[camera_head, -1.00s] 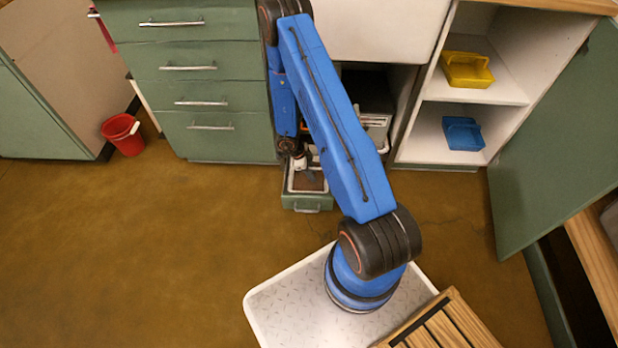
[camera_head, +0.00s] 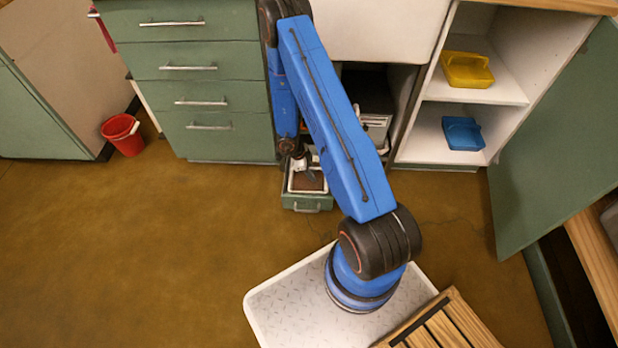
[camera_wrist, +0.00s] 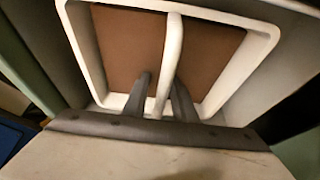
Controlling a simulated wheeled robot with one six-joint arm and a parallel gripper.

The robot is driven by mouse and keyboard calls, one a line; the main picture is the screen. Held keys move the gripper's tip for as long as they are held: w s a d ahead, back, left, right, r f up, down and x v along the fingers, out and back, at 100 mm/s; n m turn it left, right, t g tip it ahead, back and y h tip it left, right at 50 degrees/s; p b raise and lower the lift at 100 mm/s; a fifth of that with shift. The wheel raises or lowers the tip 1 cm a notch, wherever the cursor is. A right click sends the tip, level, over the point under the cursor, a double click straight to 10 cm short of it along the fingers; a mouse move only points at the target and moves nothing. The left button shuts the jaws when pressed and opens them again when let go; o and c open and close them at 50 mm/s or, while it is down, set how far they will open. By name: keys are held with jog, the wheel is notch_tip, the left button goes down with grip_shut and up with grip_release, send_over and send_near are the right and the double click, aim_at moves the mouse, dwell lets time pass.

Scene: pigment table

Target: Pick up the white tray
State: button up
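The white tray (camera_wrist: 262,45) has a white rim, a brown inside and a white bar handle (camera_wrist: 172,45) across its middle. In the head view the tray (camera_head: 308,191) sits in the pulled-out low green drawer (camera_head: 307,202), partly hidden by my arm. My gripper (camera_wrist: 162,84) is over the tray, its two dark fingers on either side of the handle. The right finger is close to the handle; a brown gap shows between the left finger and the handle. I cannot tell whether either finger touches it.
Green drawers (camera_head: 190,85) stand to the left and a red bucket (camera_head: 123,133) beyond them. An open cupboard at right holds a yellow bin (camera_head: 467,70) and a blue bin (camera_head: 463,134). Its green door (camera_head: 560,140) stands open. The brown floor in front is clear.

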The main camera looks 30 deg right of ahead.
grip_shut()
dwell(1.2)
